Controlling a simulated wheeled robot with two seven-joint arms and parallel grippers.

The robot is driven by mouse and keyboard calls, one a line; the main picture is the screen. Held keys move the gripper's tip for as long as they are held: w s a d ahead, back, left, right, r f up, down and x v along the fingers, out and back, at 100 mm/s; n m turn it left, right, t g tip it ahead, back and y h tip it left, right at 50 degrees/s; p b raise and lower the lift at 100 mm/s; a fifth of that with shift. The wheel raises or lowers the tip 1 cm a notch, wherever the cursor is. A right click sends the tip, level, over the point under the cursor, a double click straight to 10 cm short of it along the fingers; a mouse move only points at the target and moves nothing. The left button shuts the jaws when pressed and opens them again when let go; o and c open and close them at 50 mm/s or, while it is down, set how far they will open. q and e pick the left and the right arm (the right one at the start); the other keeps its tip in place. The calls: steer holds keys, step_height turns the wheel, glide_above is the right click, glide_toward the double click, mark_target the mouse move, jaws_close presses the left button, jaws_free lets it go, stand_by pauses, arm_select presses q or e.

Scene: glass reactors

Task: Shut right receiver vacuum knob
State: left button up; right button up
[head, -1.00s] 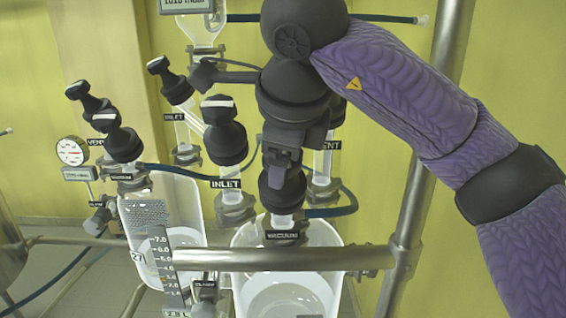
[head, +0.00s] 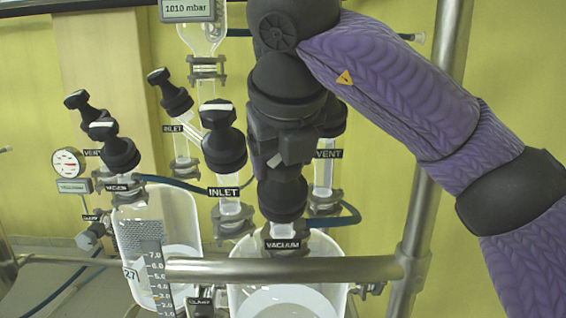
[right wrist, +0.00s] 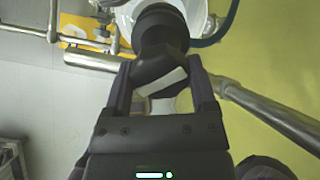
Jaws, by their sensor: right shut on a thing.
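The right receiver's vacuum knob (head: 282,196) is black and stands above the "VACUUM" label (head: 283,244) on the right glass receiver (head: 318,270). My right gripper (head: 278,160) comes down on it from above and hides its top. In the right wrist view the fingers (right wrist: 162,88) are shut on the handle of the vacuum knob (right wrist: 160,72), one on each side. A white stripe on the handle lies tilted between the fingers. My left gripper is out of view.
The black inlet knob (head: 222,140) stands close on the left and the vent knob (head: 331,120) close on the right. A metal rail (head: 270,269) crosses in front of the receivers. A vertical post (head: 415,215) stands at right.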

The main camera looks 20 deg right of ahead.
steer(key=m+b, duration=0.1)
steer(key=m, duration=0.5)
steer(key=shift+b, duration=0.3)
steer(key=shift+m+h+b, duration=0.3)
steer(key=shift+m, duration=0.9)
steer(key=shift+m, duration=0.5)
